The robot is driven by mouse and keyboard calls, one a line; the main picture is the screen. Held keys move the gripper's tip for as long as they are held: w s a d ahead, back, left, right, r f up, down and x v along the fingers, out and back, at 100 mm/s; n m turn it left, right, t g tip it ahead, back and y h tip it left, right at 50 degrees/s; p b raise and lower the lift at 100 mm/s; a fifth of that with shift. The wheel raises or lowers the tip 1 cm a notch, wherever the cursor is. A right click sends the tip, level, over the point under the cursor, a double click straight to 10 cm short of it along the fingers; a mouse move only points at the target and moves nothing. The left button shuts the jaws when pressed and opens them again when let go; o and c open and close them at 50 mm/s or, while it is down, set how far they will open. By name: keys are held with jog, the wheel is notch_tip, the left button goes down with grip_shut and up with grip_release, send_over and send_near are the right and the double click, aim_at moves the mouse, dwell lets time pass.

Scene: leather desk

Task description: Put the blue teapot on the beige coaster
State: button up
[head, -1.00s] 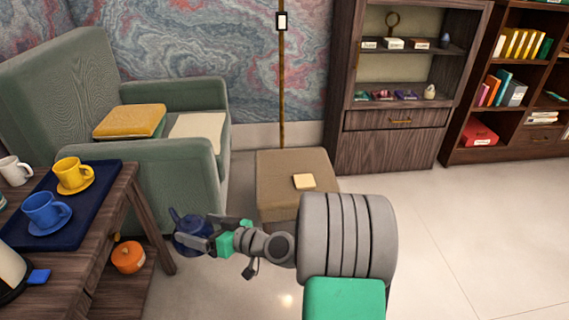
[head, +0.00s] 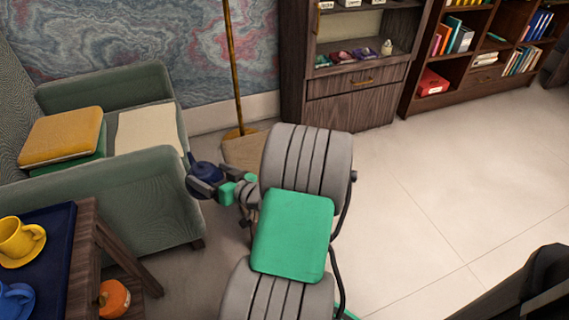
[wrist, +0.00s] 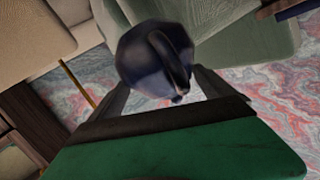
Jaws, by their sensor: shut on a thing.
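The dark blue teapot (head: 205,174) is held in my gripper (head: 207,186), in front of the green armchair's side in the head view. In the wrist view the teapot (wrist: 150,62) sits between the two fingers of my gripper (wrist: 155,88), which are shut on it. The teapot is off the floor. The beige coaster is hidden in the head view now, behind my arm. Only a corner of the tan ottoman (head: 240,148) shows beside my arm.
A side table with a navy tray (head: 55,245), a yellow cup (head: 18,238) and a blue cup (head: 14,298) stands at the left. An orange pot (head: 114,298) is on its lower shelf. The armchair (head: 150,205) is close to the teapot. Open floor lies to the right.

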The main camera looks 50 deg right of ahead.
jog(key=s+d+m+g+h+p, duration=0.1)
jog(key=s+d+m+h, duration=0.3)
jog(key=d, duration=0.5)
jog(key=s+d+m+g+h+p, duration=0.1)
jog(key=s+d+m+g+h, duration=0.1)
jog(key=s+d+h, duration=0.4)
jog(key=s+d+m, duration=0.1)
jog(key=s+d, duration=0.2)
jog(key=shift+m+g, duration=0.3)
jog(key=shift+m, duration=0.1)
jog(key=w+d+f, duration=0.1)
jog(key=w+d, duration=0.1)
jog(key=w+d+f+b, duration=0.1)
jog(key=d+f, duration=0.1)
jog(key=d, duration=0.1)
jog(key=w+d+f+b, duration=0.1)
jog(key=w+d+f, duration=0.1)
jog(key=d, duration=0.1)
jog(key=shift+w+f, duration=0.25)
jog(key=shift+w, duration=0.05)
jog(key=d+f+b, duration=0.1)
jog(key=f, duration=0.1)
jog(key=w+d+f+b, duration=0.1)
jog(key=f, duration=0.2)
jog(key=w+d+f+b, duration=0.1)
jog(key=f, duration=0.1)
jog(key=shift+w+d+f, duration=0.1)
jog(key=shift+d+f, duration=0.2)
jog(key=shift+f, duration=0.1)
jog(key=shift+r, duration=0.1)
